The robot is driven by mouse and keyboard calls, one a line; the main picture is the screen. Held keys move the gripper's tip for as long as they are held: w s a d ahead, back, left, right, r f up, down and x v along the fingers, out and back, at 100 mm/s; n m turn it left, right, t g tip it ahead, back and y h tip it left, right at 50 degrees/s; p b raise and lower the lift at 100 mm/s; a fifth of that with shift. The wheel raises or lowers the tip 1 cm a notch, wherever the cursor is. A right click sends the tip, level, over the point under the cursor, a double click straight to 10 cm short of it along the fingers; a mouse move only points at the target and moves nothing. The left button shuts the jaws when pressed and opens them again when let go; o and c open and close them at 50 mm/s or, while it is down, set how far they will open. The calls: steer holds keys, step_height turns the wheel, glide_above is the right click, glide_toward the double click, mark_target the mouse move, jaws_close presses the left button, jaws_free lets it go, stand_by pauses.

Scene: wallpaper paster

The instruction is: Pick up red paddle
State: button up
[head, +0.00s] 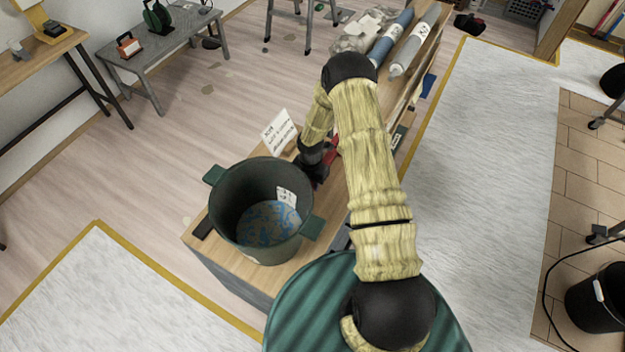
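A small red piece (332,147), probably the red paddle, shows on the wooden-topped bench (240,262). My arm hides most of it, so its full shape cannot be seen. My gripper (318,172) is low over the bench, just beyond the dark green bucket and close to the red piece. The fingers are dark and small here. I cannot tell whether they touch the red piece or how far apart they are.
The dark green bucket (232,200) stands open on the bench, left of my gripper. A white sign (279,132) stands behind it. Rolls (412,45) lie at the bench's far end. A grey side table (150,55) stands back left; the floor between is mostly clear.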

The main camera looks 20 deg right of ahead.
steer(key=r+b, duration=0.1)
steer(key=r, duration=0.3)
steer(key=r+b, duration=0.1)
steer(key=r, duration=0.1)
steer(key=shift+s+d+r+b, duration=0.2)
steer(key=shift+d+r+b, duration=0.1)
steer(key=shift+r, duration=0.05)
steer(key=s+d+b, duration=0.4)
steer(key=s+d, duration=0.9)
steer(key=shift+s+d, duration=0.2)
steer(key=shift+s, duration=0.1)
